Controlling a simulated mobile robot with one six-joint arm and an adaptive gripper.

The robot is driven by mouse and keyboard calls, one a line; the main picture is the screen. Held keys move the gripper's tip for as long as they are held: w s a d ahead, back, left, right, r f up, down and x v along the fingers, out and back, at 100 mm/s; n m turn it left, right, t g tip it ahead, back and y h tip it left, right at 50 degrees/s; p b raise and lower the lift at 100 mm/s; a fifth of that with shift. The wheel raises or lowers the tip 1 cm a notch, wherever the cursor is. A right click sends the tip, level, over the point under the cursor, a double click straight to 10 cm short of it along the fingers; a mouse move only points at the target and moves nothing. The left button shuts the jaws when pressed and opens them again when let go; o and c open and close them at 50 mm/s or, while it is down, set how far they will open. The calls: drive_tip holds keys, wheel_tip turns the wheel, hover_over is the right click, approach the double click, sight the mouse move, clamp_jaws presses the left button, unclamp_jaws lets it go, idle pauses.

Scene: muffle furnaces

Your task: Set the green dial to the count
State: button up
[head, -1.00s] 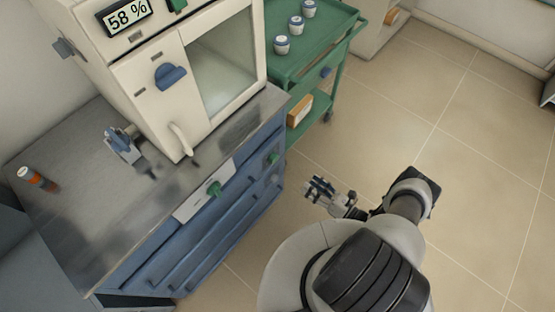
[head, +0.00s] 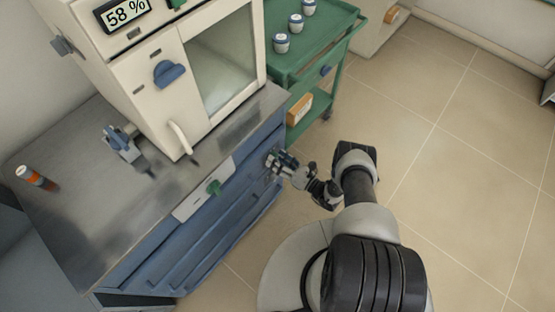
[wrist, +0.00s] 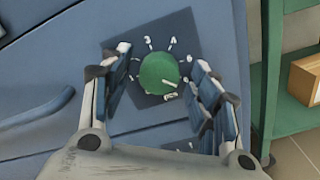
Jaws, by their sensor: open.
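The green dial (wrist: 157,70) is round and sits on a dark square plate (wrist: 185,28) on the blue cabinet front. White marks ring it, with a 3 and a 4 at the top; a pale pointer line on the dial aims to the lower right. My gripper (wrist: 160,74) is open, with one finger on each side of the dial in the wrist view; whether they touch it I cannot tell. In the head view my gripper (head: 279,161) is at the cabinet's right end and hides the dial. Three white jars with blue bands (head: 296,24) stand on the green cart (head: 338,38).
A white furnace (head: 150,85) with a blue knob (head: 168,73) and a display (head: 124,13) reading 58 % stands on the cabinet top. Another green knob (head: 213,187) is on a white drawer plate. A cardboard box (wrist: 306,76) is on the cart's lower shelf.

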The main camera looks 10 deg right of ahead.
drive_tip(key=shift+w+a, duration=0.2)
drive_tip(key=shift+w, duration=0.05)
drive_tip(key=shift+c, duration=0.3)
drive_tip(key=c, duration=1)
